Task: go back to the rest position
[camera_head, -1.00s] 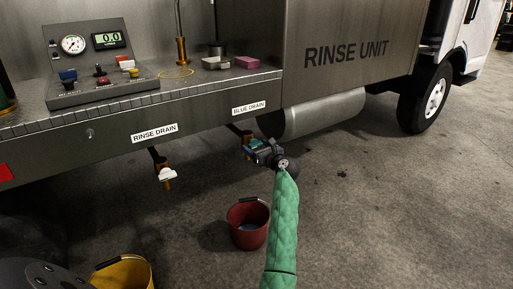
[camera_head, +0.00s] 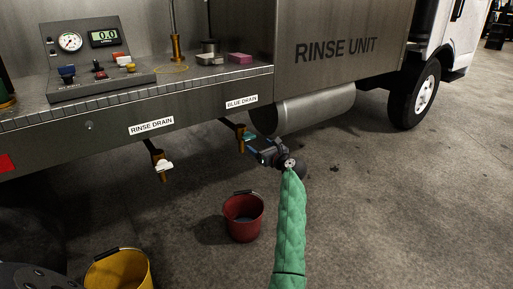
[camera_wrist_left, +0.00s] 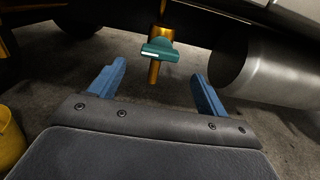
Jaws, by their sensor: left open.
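My left gripper (camera_head: 253,149), at the end of the green-sleeved arm, is beside the blue drain valve (camera_head: 241,138) under the truck's edge, on its right in the head view. In the left wrist view its two blue fingers (camera_wrist_left: 158,70) are spread with nothing between them. The valve's teal handle (camera_wrist_left: 160,50) on a brass pipe shows just beyond the fingertips and looks apart from them. My right gripper is not in view.
A red bucket (camera_head: 243,230) stands on the floor below the blue drain. The rinse drain valve (camera_head: 161,167) with a white handle hangs to the left. A yellow bucket (camera_head: 120,270) is at the bottom left. A metal tank (camera_head: 315,110) is close behind the gripper. Floor to the right is clear.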

